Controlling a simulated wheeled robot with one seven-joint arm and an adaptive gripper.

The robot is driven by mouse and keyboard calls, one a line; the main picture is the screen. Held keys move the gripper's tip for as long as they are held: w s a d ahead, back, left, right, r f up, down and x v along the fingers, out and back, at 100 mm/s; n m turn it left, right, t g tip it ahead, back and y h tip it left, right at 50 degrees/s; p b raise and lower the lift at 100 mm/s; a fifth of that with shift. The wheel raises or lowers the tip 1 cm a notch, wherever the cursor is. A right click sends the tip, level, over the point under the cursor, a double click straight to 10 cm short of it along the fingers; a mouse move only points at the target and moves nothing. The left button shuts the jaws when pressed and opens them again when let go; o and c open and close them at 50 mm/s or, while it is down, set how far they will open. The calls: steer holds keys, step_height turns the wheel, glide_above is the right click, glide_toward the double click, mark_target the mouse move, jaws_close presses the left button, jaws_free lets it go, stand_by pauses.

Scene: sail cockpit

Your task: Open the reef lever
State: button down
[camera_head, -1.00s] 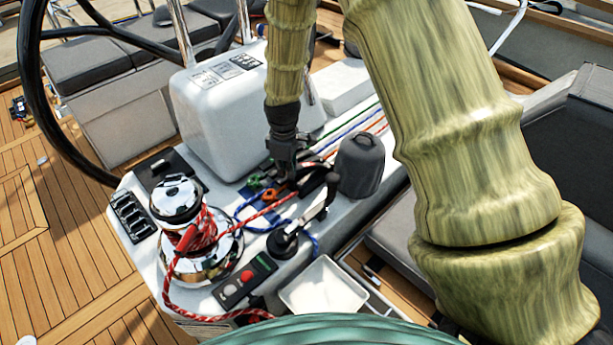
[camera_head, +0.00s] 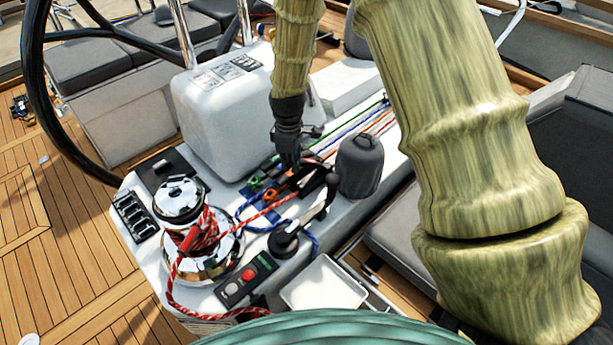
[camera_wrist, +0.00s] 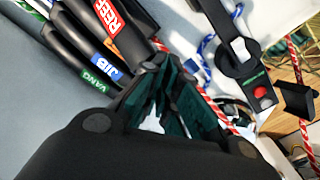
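The reef lever, a black lever with a red "REEF" label (camera_wrist: 107,17), is at the upper left of the wrist view. Its handle points toward my gripper. Levers with a blue "JIB" label (camera_wrist: 110,62) and a green "VANG" label (camera_wrist: 96,79) lie beside it. In the head view, the black lever group (camera_head: 311,177) sits on the console just below my gripper (camera_head: 290,162). In the wrist view my gripper's fingers (camera_wrist: 166,66) converge and look shut, with nothing clearly held. The fingertips are right of and below the REEF label, apart from it.
A chrome winch (camera_head: 180,200) with red rope stands left of the levers. A grey-capped winch (camera_head: 360,165) is close on their right. A black winch handle (camera_head: 284,240), a button panel (camera_head: 247,278) and a white tray (camera_head: 322,287) are in front.

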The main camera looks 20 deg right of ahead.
steer(key=shift+w+d+r+p, duration=0.15)
steer(key=shift+w+d+p, duration=0.15)
steer(key=shift+w+d, duration=0.4)
steer(key=shift+s+d+r+p, duration=0.25)
steer(key=shift+r+p, duration=0.1)
steer(key=shift+r, duration=0.15)
steer(key=shift+s+d+r+p, duration=0.1)
steer(key=shift+d+r+p, duration=0.2)
steer(key=shift+r, duration=0.2)
